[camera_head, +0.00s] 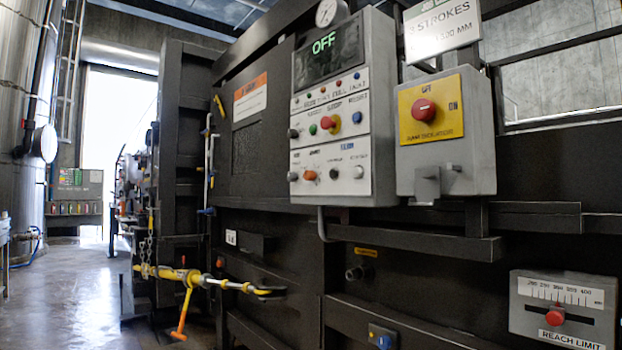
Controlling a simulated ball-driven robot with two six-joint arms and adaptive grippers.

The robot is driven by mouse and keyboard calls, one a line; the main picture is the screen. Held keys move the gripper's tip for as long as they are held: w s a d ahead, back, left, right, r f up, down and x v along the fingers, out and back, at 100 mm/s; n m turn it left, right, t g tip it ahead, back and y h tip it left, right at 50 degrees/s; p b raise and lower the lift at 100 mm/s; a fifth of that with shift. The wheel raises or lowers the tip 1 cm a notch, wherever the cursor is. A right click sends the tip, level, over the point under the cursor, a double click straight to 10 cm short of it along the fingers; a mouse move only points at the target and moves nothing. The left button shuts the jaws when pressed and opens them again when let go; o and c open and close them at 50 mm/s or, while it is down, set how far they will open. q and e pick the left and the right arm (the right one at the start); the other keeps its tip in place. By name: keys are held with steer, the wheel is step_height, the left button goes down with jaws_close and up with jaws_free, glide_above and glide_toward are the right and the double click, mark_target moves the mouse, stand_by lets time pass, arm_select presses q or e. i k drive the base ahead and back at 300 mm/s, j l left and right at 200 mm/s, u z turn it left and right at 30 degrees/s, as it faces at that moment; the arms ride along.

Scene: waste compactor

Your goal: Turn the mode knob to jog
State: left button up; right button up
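The control panel (378,150) is a light grey box on the dark machine, with a display (324,44) reading OFF in green. Its bottom row has a grey knob (292,176) at the left, an orange-red knob (310,175), a dark knob (334,173) and a pale grey knob (358,172). The small labels are too blurred to read surely, so I cannot tell which knob is the mode knob or where it points. Neither gripper is in view.
A ledge (420,241) runs below. A reach limit slider (556,315) is at lower right. A yellow bar with an orange handle (181,316) sticks out at left. Floor (70,285) is open at left.

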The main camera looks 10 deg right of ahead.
mark_target(292, 176)
steer(key=i+j+z, duration=0.2)
steer(key=z, duration=0.3)
steer(key=i+j+z, duration=0.2)
steer(key=z, duration=0.25)
steer(key=i+j+z, duration=0.15)
steer(key=j, duration=0.3)
steer(key=i+j+z, duration=0.1)
steer(key=j, duration=0.4)
steer(key=i+j+z, duration=0.15)
steer(key=j, duration=0.35)
steer(key=i+j+z, duration=0.15)
steer(key=j, duration=0.35)
steer(key=i+j+z, duration=0.1)
steer(key=j, duration=0.4)
